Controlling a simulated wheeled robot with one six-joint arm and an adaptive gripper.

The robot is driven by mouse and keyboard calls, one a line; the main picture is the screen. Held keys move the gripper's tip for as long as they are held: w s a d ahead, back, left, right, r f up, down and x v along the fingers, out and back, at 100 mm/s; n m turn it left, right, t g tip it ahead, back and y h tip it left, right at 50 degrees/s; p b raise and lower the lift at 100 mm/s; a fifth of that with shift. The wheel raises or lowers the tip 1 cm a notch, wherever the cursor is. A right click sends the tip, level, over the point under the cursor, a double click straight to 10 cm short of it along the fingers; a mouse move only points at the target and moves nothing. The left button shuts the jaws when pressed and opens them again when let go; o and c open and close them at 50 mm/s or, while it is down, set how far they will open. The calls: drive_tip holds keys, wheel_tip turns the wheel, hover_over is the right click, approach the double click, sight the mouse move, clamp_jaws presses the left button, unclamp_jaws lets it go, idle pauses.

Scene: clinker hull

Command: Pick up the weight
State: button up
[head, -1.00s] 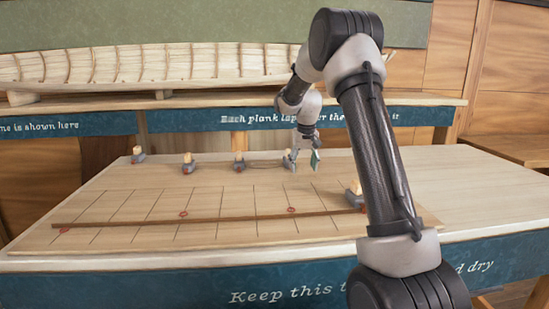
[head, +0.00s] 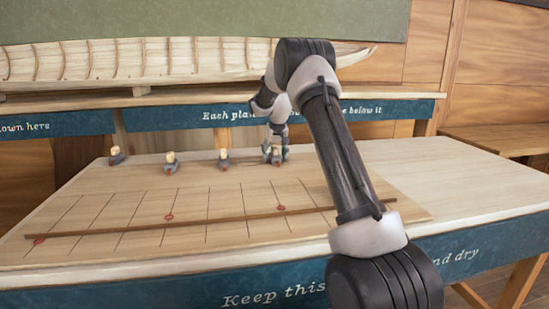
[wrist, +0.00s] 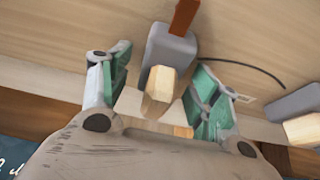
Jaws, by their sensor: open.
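A grey weight with a pale wooden knob stands near the board's far edge in the head view (head: 277,161). In the wrist view the weight (wrist: 172,48) lies between the two green-padded fingers, its knob pointing toward the palm and a reddish-brown tip at its far end. My gripper (head: 274,152) is open around it, and the wrist view shows my gripper (wrist: 160,75) with a finger on each side. Whether the fingers touch the weight is hard to tell. Similar weights stand to its left: a near one (head: 223,162), a middle one (head: 171,165) and a far one (head: 116,157).
A lined wooden board (head: 140,240) with a thin brown batten (head: 200,223) and red ring marks covers much of the table. Another weight (wrist: 298,103) and a thin dark curved line show in the wrist view. A boat hull (head: 150,62) stands behind. The table's right side (head: 460,185) is clear.

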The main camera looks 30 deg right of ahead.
clamp_jaws()
drive_tip(key=shift+r, duration=0.1)
idle(0.3)
wheel_tip(320, 180, up, 28)
idle(0.4)
